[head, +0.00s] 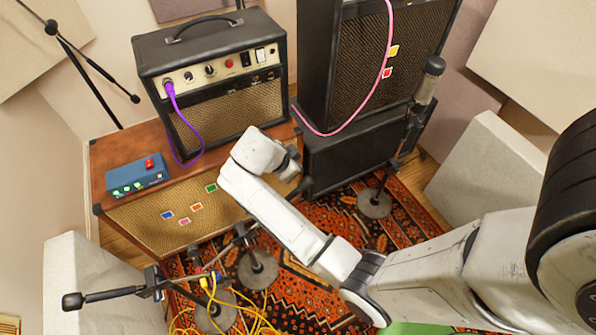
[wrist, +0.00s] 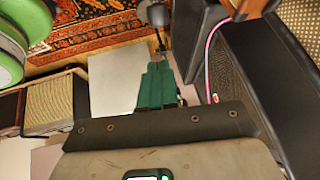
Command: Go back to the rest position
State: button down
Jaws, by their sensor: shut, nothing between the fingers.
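My gripper (wrist: 156,70) shows in the wrist view as two dark green fingers lying together, shut with nothing between them. In the head view my white arm reaches from the right edge to the middle. Its end is in front of the amp head and the dark speaker cabinet, and the fingers are not clearly visible there. The black amp head (head: 232,105) with a purple cable (head: 179,120) stands on a wooden cabinet (head: 150,215).
A blue pedal box (head: 137,177) sits on the wooden cabinet. A stacked black cabinet (head: 345,60) with a pink cable (head: 378,75) stands behind. A microphone (head: 430,80) on a stand is to its right. Stands and yellow cables (head: 250,318) crowd the patterned rug (head: 300,290).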

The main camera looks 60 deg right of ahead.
jog(key=shift+a+r, duration=0.15)
jog(key=shift+r, duration=0.25)
jog(key=s+a+f+n+t+y, duration=0.2)
jog(key=s+a+n+y, duration=0.4)
jog(key=s+a+n, duration=1)
jog(key=n, duration=0.7)
jog(key=shift+a+n+t, duration=0.2)
jog(key=shift+n+t, duration=0.1)
jog(key=shift+s, duration=0.1)
